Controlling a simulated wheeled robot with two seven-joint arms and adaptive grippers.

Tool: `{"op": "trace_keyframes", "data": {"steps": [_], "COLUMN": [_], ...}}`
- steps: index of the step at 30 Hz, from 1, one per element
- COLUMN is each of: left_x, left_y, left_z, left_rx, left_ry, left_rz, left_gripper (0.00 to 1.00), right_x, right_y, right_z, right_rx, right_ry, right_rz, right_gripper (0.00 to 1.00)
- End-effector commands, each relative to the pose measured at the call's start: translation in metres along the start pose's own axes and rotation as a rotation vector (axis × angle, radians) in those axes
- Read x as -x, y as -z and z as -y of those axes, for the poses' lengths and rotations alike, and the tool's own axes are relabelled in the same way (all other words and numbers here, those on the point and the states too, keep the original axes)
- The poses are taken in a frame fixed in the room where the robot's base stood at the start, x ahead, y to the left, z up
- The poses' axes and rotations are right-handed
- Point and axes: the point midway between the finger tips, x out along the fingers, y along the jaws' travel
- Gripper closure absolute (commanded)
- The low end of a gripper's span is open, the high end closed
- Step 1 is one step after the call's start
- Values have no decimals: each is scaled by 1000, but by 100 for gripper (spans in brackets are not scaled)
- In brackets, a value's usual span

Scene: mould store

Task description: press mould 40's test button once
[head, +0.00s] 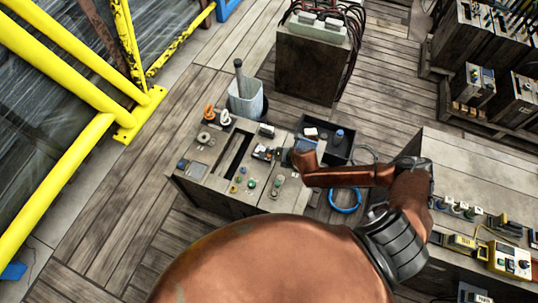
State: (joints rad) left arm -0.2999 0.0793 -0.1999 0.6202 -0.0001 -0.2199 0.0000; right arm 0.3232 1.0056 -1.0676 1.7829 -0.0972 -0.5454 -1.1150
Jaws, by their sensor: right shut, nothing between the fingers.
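A box-shaped block with a pale top (208,179) stands in the middle of the head view. I cannot read a number on it, so I cannot tell whether it is mould 40. Its top has a long dark slot (234,155) and several small buttons, including a green one (251,184). Which one is the test button cannot be told. My right gripper (265,153) is shut and empty over the right part of this top, just right of the slot. Whether it touches anything there is unclear. My left gripper is not in view.
A grey bucket (241,104) and orange and white hooked pieces (209,112) stand at the block's back edge. A black tray (341,156) and blue cable loop (344,209) lie right of it. A cabled block (303,72) stands behind. Yellow rails (55,150) bound the left; a bench (475,175) stands right.

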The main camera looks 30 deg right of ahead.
Motion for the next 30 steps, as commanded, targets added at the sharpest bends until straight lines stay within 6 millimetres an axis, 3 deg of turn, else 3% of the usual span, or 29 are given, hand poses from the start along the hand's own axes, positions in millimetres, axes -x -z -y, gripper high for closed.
{"op": "trace_keyframes", "data": {"steps": [30], "left_x": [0], "left_y": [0], "left_z": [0], "left_rx": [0], "left_ry": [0], "left_rz": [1], "left_gripper": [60], "right_x": [-6], "right_y": [4], "right_z": [4], "right_rx": [0], "right_ry": [0], "right_rz": [0], "right_gripper": [100]}}
